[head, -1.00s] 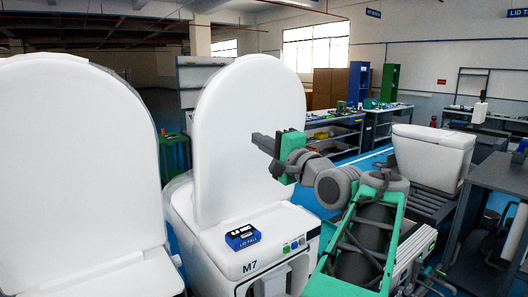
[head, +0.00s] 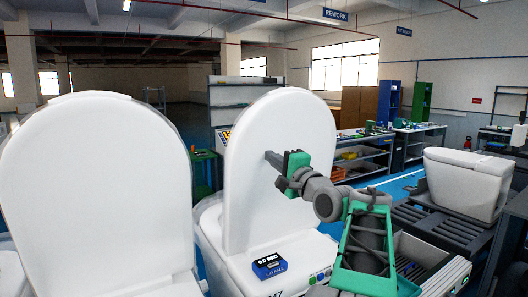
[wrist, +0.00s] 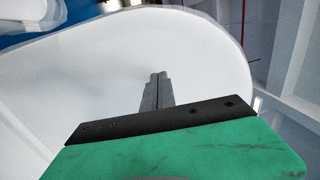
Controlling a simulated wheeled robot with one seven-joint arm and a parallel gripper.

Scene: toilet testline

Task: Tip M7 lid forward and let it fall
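The M7 lid (head: 296,120) is a white rounded panel standing upright on the white M7 toilet (head: 236,268) in the head view. Its pale surface also fills much of the wrist view (wrist: 85,85). My gripper (head: 270,157) is in front of the lid, with its fingers pointing left across its face. The wrist view shows the two grey fingers (wrist: 158,78) together, with nothing between them. I cannot tell whether the fingertips touch the lid. A blue timer box (head: 269,265) sits on the toilet in front of the lid and reads about 0.0 SEC.
Another white toilet with a raised lid (head: 95,190) stands close on the left. A closed white toilet (head: 465,180) sits on a roller conveyor at the right. Shelves and workbenches (head: 365,160) stand behind.

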